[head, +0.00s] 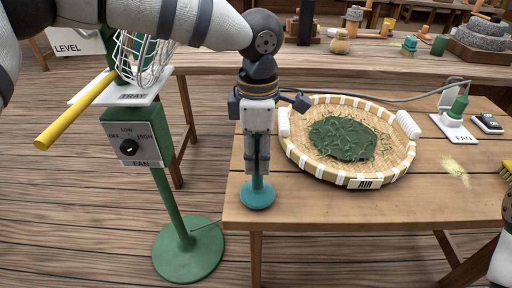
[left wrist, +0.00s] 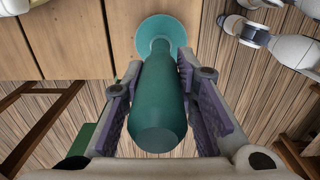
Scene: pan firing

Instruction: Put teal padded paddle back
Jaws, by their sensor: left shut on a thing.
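The teal padded paddle (head: 257,197) has a round teal pad at the bottom and a thicker handle. My left gripper (head: 257,168) is shut on its handle and holds it upright, pad down, at the table's front left corner. In the left wrist view the handle (left wrist: 157,105) sits between both finger pads, and the round pad (left wrist: 153,30) overlaps the table edge. I cannot tell whether the pad touches the table. The gripper hides most of the handle in the head view. My right gripper is not in view.
A woven basket (head: 300,165) labelled AIR holds green leaves, just right of my left gripper. A white FAN base (head: 453,128) with a green-topped piece stands farther right. A green FAN stand (head: 138,140) and a TRAY plate (head: 128,98) with a wire tool are left. A cable runs behind the basket.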

